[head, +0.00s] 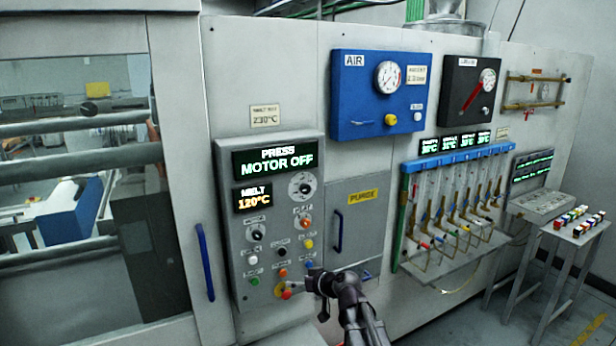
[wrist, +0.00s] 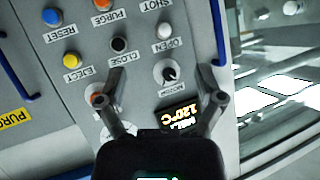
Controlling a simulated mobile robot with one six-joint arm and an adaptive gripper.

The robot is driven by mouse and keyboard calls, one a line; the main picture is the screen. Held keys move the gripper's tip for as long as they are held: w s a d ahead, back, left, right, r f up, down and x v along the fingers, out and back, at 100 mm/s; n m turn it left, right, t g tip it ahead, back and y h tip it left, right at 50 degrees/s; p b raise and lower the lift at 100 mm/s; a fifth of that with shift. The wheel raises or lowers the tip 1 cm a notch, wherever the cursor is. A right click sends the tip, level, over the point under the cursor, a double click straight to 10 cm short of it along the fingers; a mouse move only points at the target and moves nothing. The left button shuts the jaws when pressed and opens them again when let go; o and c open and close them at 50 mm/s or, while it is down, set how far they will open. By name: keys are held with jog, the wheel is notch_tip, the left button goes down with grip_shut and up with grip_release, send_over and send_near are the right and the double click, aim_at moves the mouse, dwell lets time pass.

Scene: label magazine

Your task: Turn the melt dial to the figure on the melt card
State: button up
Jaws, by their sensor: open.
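The melt dial (head: 302,184) is a pale round dial on the press panel, right of the melt display (head: 252,198), which reads 120°C. The melt card (head: 265,115) above the panel appears to read 230°C. My gripper (head: 314,280) is in front of the panel's lower right part, below the dial and apart from it. In the wrist view my gripper (wrist: 161,74) is open and empty, its fingers spread before the panel. The melt display (wrist: 182,114) shows there turned over. A pale part of the melt dial (wrist: 112,130) shows beside the left finger; the rest is hidden.
The panel carries several coloured buttons and a black motor knob (wrist: 168,73). A purge door (head: 355,230) with a blue handle is right of it. Another blue handle (head: 205,262) is left. A shelf with tubes (head: 450,262) and a small table (head: 572,232) stand further right.

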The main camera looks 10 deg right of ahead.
jog(key=w+d+r+m+t+p, duration=0.1)
jog(key=w+d+r+t+p, duration=0.15)
jog(key=r, duration=0.35)
jog(key=w+d+r+t+p, duration=0.1)
jog(key=w+r+t+p, duration=0.15)
jog(key=r, duration=0.25)
jog(key=m+t+h+p, duration=0.2)
jog(key=h+p, duration=0.1)
jog(key=p, duration=0.1)
send_near(307, 190)
jog(key=s, duration=0.3)
jog(key=shift+s+d+f, duration=0.2)
jog(key=shift+d, duration=0.1)
jog(key=shift+w, duration=0.15)
jog(key=x, duration=1.3)
jog(key=shift+w+r, duration=0.2)
jog(key=shift+w, duration=0.1)
